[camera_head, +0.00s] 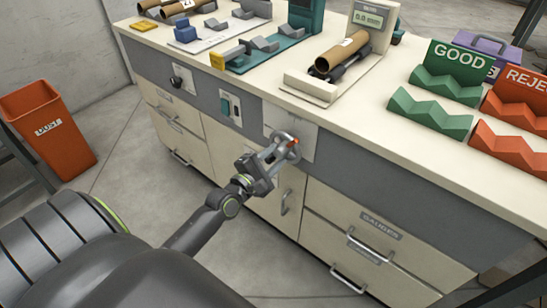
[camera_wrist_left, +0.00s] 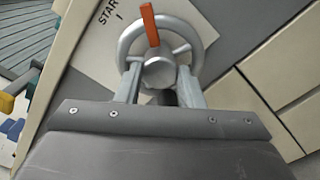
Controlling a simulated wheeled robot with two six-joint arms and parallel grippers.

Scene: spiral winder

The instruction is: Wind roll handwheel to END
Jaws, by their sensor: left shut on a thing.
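The roll handwheel (camera_head: 294,157) is a grey spoked wheel on a pale plate on the bench's front. The wrist view shows its rim (camera_wrist_left: 214,40), a round silver knob (camera_wrist_left: 158,72) and an orange pointer (camera_wrist_left: 149,24). The pointer points up in that view, beside the printed word START (camera_wrist_left: 108,12). My left gripper (camera_head: 274,158) reaches the wheel from the front. In the wrist view its two fingers (camera_wrist_left: 160,84) are shut on the silver knob, one on each side. The END mark cannot be made out. My right gripper is out of view.
Above the wheel, a cardboard tube (camera_head: 341,52) lies near a display (camera_head: 371,18). Green GOOD (camera_head: 430,110) and red REJECT racks (camera_head: 512,146) stand right. An orange bin (camera_head: 48,130) is left.

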